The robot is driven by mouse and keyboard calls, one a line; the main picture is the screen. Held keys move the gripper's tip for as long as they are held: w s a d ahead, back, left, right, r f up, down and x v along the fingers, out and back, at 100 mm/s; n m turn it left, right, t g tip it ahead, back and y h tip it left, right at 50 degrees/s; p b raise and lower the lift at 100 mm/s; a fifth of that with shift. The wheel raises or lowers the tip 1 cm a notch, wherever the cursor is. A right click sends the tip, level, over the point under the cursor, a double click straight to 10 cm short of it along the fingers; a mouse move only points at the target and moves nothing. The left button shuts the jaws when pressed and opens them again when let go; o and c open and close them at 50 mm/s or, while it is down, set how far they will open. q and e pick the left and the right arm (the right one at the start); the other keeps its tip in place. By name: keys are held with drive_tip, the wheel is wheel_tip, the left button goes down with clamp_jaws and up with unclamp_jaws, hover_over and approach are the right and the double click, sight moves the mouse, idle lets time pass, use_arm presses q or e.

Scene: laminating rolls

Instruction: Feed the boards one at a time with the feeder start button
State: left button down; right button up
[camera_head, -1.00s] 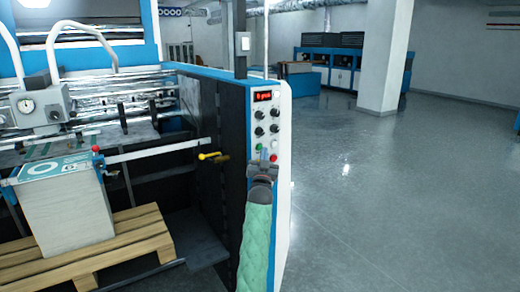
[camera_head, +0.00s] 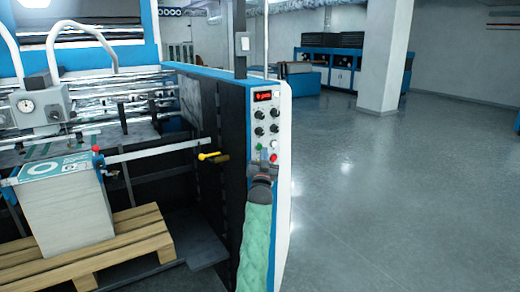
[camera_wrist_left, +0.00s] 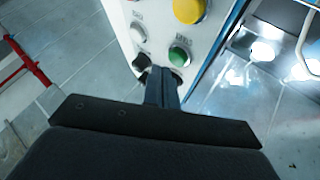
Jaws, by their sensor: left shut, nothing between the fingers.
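The control panel (camera_head: 266,119) stands on the end of the blue and white machine, with a red lit display (camera_head: 263,96) and dark knobs. A small green button (camera_head: 260,147) sits low on it and a red one (camera_head: 273,158) beside it. My left gripper (camera_head: 262,166) is at the panel's lower part, shut and empty, hiding what is behind it. In the left wrist view, its shut fingertips (camera_wrist_left: 162,75) point at the panel just below a green button (camera_wrist_left: 179,55); contact cannot be told. The board stack (camera_head: 69,214) stands on a wooden pallet (camera_head: 125,241). My right gripper is not in view.
A rail with a red knob (camera_head: 96,149) crosses above the pallet. Open grey floor (camera_head: 400,200) lies to the right, with a white pillar (camera_head: 383,60) behind.

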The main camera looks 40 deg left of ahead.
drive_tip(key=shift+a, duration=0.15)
use_arm(q)
drive_tip(key=shift+a, duration=0.1)
drive_tip(key=shift+w+a, duration=0.15)
drive_tip(key=shift+a, duration=0.2)
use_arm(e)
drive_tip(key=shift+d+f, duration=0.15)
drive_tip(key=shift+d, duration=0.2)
